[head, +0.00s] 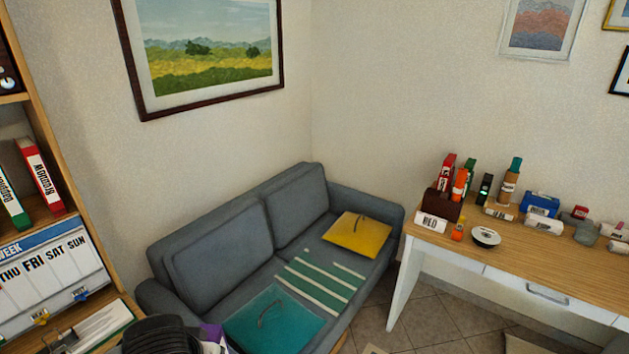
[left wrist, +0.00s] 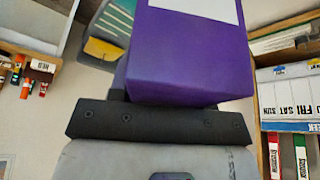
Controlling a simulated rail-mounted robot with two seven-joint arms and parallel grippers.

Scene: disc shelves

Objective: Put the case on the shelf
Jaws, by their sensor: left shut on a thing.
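A purple case (left wrist: 190,55) with a white label fills the upper middle of the left wrist view. My left gripper (left wrist: 160,120) is shut on it; its fingertips are mostly hidden behind the case. In the head view only a purple sliver of the case (head: 212,334) shows at the bottom edge, beside my dark wrist. The wooden shelf (head: 40,112) stands at the left of the head view, with a red case (head: 42,175) and a green case (head: 12,190) on one level. The held case is apart from the shelf, to its right. My right gripper is out of view.
A weekday board (head: 52,265) sits on the shelf below the cases. A grey sofa (head: 210,240) with a yellow folder (head: 358,235) and teal folder (head: 272,318) stands mid-view. A desk (head: 530,265) with several small items is at right. Tiled floor lies between them.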

